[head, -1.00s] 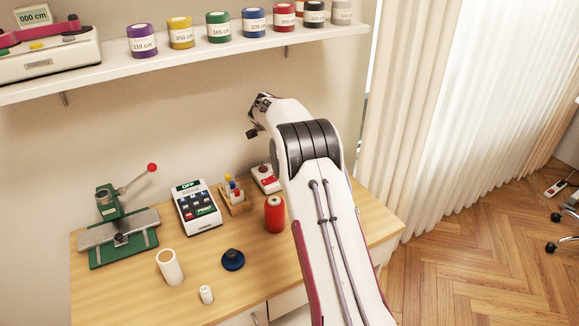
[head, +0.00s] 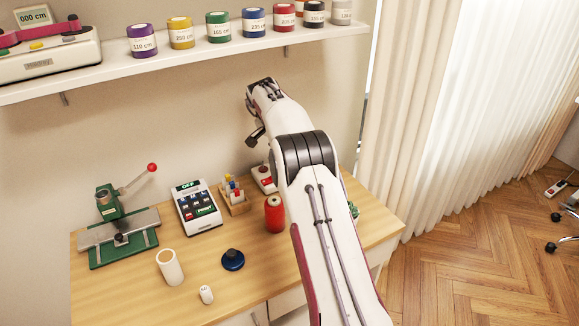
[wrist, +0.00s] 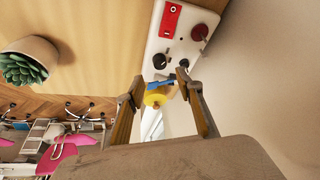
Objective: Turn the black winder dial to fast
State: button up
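The white winder (wrist: 158,38) shows in the wrist view, with a round black dial (wrist: 159,61) on its face. I cannot read the dial's setting or any speed labels. In the head view only the left part of the winder (head: 263,179) shows, on the table; my arm hides the rest, including the dial. My gripper (wrist: 160,77) is open, with its fingers apart and nothing clasped. In the wrist view the dial appears just beyond the fingertips. In the head view my gripper (head: 253,138) is raised well above the table.
The winder also carries a red panel (wrist: 170,18), a dark red knob (wrist: 199,33) and blue and yellow parts (wrist: 155,100). A potted plant (wrist: 25,62) stands nearby. A red thread spool (head: 274,215) and a rack of small coloured items (head: 234,196) stand left of my arm.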

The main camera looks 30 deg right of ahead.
jog(key=shift+f, duration=0.1)
dwell(0.3)
jog(key=shift+x, duration=3.8)
grip_shut()
